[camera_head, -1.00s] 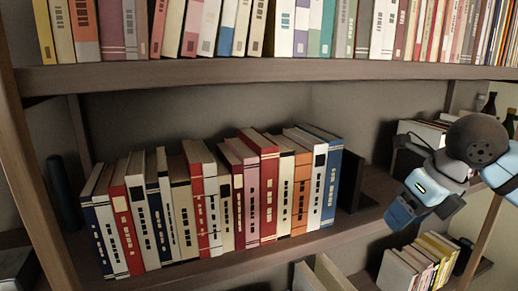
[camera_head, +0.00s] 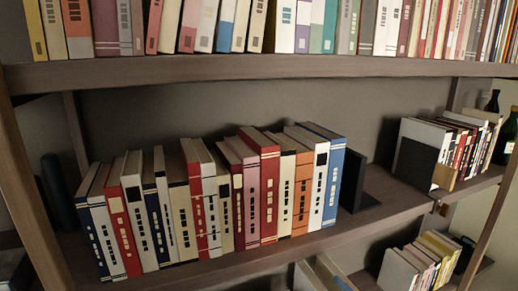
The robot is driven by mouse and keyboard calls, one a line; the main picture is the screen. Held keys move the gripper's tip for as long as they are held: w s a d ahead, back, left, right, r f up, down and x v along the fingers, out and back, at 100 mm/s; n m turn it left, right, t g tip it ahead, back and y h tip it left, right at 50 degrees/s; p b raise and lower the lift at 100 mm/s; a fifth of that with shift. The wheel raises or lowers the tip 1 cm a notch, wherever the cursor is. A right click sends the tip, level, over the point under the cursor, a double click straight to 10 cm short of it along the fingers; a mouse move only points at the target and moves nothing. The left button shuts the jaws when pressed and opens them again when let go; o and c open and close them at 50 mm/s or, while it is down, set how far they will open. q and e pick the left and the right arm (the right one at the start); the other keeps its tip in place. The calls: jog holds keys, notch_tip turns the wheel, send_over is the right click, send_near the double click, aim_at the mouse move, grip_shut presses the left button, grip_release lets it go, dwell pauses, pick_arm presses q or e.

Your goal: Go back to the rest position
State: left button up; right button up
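Neither of my grippers shows in the head view now, and no part of my arms is in the picture. A row of books (camera_head: 208,205) stands upright on the middle shelf (camera_head: 300,250), with a blue book (camera_head: 334,180) at its right end. A dark bookend (camera_head: 354,182) stands at the right end of the row, beside the blue book. Whether my grippers are open or shut is outside the view.
The upper shelf (camera_head: 250,69) carries a full row of books. Another group of books (camera_head: 458,145) stands at the right, near dark bottles (camera_head: 508,137). Lower right, more books (camera_head: 425,262) stand below.

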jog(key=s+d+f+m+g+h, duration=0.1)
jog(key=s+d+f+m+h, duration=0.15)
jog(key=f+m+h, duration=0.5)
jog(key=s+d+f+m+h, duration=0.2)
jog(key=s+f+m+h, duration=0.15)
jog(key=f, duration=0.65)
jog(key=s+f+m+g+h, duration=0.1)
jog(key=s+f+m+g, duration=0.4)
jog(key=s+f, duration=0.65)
pick_arm(q)
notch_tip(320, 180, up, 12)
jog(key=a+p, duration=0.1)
jog(key=p, duration=1.3)
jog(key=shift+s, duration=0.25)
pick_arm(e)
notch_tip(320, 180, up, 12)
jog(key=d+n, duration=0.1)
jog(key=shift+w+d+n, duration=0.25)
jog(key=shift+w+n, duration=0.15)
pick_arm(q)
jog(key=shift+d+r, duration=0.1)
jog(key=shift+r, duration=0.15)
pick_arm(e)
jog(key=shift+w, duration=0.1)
